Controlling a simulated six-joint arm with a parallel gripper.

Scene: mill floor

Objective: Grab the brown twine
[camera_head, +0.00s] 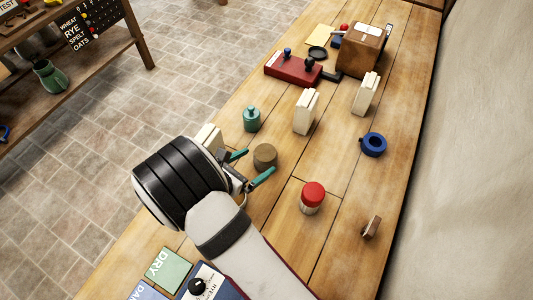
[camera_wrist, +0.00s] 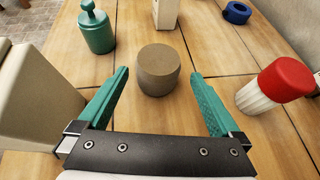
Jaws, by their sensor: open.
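The brown twine (camera_head: 265,156) is a short upright cylinder on the wooden table. In the wrist view the twine (camera_wrist: 158,70) stands just ahead of my gripper, roughly centred between the fingers. My gripper (camera_head: 252,166) has green fingers, which also show in the wrist view (camera_wrist: 160,95). It is open and empty, with one fingertip to each side of the twine's near part.
A teal weight (camera_head: 251,119) stands behind the twine and a red-lidded jar (camera_head: 312,198) to its right. A cream box (camera_head: 209,137) is close to my gripper's left. White cartons (camera_head: 306,111) and a blue tape roll (camera_head: 373,145) stand farther off.

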